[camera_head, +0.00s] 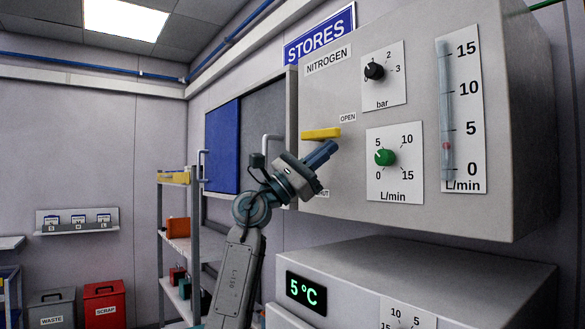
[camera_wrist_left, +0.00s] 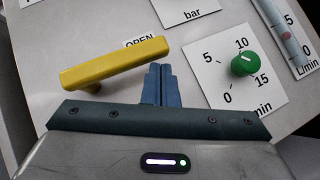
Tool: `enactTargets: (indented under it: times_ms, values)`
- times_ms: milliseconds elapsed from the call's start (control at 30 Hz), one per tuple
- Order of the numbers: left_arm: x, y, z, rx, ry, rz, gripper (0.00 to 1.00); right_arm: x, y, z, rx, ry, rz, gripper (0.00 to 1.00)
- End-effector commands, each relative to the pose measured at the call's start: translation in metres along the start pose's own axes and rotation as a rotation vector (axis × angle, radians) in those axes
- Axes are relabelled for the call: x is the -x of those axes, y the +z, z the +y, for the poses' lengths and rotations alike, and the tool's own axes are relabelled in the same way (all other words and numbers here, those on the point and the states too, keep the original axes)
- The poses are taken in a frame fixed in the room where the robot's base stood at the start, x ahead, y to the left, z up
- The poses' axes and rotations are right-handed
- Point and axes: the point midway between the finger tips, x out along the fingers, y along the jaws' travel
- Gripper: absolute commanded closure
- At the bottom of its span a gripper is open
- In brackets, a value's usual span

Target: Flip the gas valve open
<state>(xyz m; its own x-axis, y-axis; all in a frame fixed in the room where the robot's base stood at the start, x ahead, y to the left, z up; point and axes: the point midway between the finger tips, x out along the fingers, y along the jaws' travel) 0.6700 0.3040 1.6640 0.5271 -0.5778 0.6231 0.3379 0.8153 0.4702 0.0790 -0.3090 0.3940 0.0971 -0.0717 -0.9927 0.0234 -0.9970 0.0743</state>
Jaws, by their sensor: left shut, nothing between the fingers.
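The yellow valve lever (camera_head: 321,134) is on the front of the grey nitrogen panel (camera_head: 340,90), just below the OPEN label (camera_head: 348,118). It lies about level in the head view. It also shows in the wrist view (camera_wrist_left: 112,62), to the left of my fingers. A label ending in "UT" (camera_head: 323,194) is lower down, partly hidden by my gripper. My left gripper (camera_head: 331,147) has its blue fingers together and empty, just below the lever's right end in the head view; its fingers also show in the wrist view (camera_wrist_left: 160,70). I cannot tell whether they touch the lever. My right gripper is not in view.
A green flow knob (camera_head: 385,157) is to the right of my fingers, with a black pressure knob (camera_head: 374,71) above. A flow tube (camera_head: 446,110) is at the far right. A unit showing 5 °C (camera_head: 302,291) is below.

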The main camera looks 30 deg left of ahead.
Motion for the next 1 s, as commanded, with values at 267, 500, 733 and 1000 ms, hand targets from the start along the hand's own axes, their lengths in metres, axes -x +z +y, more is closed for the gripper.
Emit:
enactTargets:
  times_ms: [267,500,733,1000]
  values:
    - [-0.004,0.005,0.002,-0.001,0.000,-0.002,1.00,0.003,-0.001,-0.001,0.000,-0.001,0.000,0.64]
    - [-0.005,0.006,0.002,-0.001,0.000,-0.003,1.00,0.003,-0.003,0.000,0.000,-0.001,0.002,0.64]
    - [-0.005,0.006,0.002,-0.002,0.001,-0.004,1.00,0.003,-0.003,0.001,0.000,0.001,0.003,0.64]
    - [0.012,-0.005,-0.004,-0.001,0.001,-0.002,1.00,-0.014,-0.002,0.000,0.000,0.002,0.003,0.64]
